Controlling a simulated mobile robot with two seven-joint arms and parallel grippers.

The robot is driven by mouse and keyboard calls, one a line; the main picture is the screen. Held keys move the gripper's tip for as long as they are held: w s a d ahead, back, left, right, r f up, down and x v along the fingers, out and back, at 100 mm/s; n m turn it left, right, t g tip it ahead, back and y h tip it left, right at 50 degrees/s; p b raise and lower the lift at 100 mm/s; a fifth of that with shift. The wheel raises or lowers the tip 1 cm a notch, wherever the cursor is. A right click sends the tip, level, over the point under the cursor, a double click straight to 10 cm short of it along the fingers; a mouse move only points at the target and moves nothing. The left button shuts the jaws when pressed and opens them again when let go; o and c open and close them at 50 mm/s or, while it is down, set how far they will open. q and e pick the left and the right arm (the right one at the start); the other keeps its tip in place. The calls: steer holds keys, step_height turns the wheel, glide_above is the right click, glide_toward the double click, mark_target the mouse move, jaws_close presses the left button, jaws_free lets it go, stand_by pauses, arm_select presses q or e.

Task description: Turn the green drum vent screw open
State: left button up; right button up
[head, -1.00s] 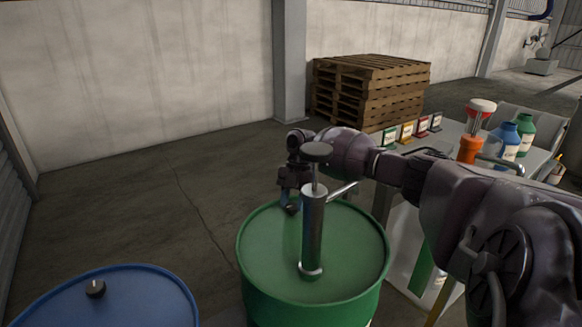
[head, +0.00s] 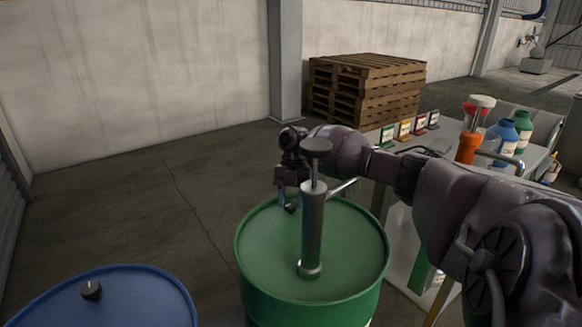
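The green drum (head: 345,255) stands in the lower middle of the head view. A grey cylindrical hand pump (head: 313,225) with a dark round knob on top and a side spout rises from its lid. My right arm reaches in from the right behind the pump. My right gripper (head: 288,205) points down over the far left part of the lid. A small dark piece, perhaps the vent screw (head: 291,208), shows at its fingertips. I cannot tell whether the fingers are closed on it. My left gripper is out of view.
A blue drum (head: 130,300) with a dark cap stands at the lower left. To the right, a grey table (head: 448,136) holds small coloured cards, an orange and red-topped dispenser and blue and green bottles. Stacked pallets (head: 365,90) stand behind. The floor at left is clear.

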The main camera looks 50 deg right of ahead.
steer(key=o, duration=0.4)
steer(key=shift+c, duration=0.2)
arm_select(q)
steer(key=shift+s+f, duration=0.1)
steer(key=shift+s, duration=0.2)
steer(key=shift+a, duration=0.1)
steer(key=shift+p, duration=0.45)
arm_select(e)
steer(key=v, duration=1)
steer(key=shift+d+r, duration=0.25)
steer(key=shift+r, duration=0.05)
steer(key=shift+w, duration=0.1)
